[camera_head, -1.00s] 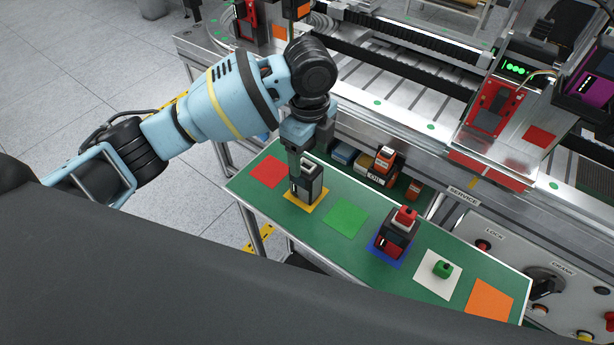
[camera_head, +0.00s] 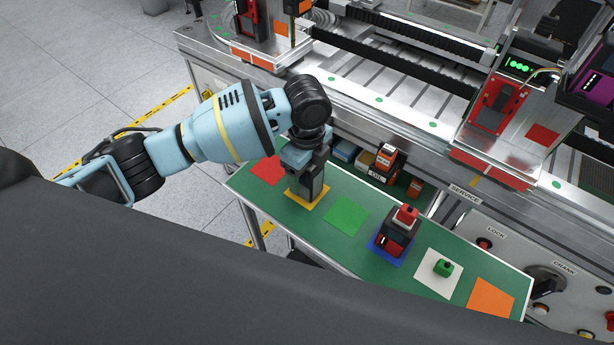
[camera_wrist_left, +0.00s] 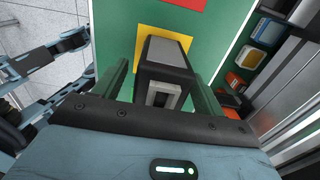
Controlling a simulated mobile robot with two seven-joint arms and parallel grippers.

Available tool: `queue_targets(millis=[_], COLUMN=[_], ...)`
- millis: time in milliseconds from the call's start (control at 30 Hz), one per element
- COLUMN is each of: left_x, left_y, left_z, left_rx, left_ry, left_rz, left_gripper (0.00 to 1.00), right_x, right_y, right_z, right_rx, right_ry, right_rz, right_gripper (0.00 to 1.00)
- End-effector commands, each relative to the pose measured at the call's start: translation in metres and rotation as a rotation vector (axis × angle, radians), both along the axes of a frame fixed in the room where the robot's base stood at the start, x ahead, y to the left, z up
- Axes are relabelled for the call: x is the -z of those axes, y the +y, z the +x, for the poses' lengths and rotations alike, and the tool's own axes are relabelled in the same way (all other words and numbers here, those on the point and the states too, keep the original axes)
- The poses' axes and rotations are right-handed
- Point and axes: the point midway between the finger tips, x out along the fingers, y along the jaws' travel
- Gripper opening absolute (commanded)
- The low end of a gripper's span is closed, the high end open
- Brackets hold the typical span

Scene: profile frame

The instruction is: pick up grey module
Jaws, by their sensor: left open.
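The grey module (camera_head: 313,186), a dark block with a grey face, stands on the yellow square (camera_head: 295,195) of the green bench. My left gripper (camera_head: 302,168) is lowered over it from above and hides its upper part and left side in the head view. In the left wrist view the module (camera_wrist_left: 168,52) lies between the two fingers of my open left gripper (camera_wrist_left: 160,74), with a visible gap on the left side. I cannot tell whether the right finger touches it. My right gripper is not in view.
A black and red module with a red top (camera_head: 398,232) stands on the blue square. A small green part (camera_head: 442,268) is on the white square. The green square (camera_head: 345,216) is bare. Small boxes (camera_head: 385,160) sit behind the bench's back edge, close to the gripper.

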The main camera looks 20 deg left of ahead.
Motion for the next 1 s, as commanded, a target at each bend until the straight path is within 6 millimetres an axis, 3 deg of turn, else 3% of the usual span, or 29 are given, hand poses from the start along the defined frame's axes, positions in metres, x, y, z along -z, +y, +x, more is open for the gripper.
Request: queue_targets(millis=[67, 433, 767, 1000], left_x=[0.0, -0.001, -0.004, -0.025], left_y=[0.0, 0.0, -0.001, -0.001], left_z=[0.0, 0.0, 0.001, 0.001], left_rx=[0.0, 0.0, 0.0, 0.0], left_ry=[0.0, 0.0, -0.002, -0.003], left_rz=[0.0, -0.001, -0.002, -0.004], left_gripper=[0.67, 0.19, 0.17, 0.17], right_x=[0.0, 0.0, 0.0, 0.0], right_y=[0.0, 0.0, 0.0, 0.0], right_z=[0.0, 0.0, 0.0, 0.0], right_rx=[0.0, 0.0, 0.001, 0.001], right_ry=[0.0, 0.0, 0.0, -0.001], right_rz=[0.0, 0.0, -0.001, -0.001], right_gripper=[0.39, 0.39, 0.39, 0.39])
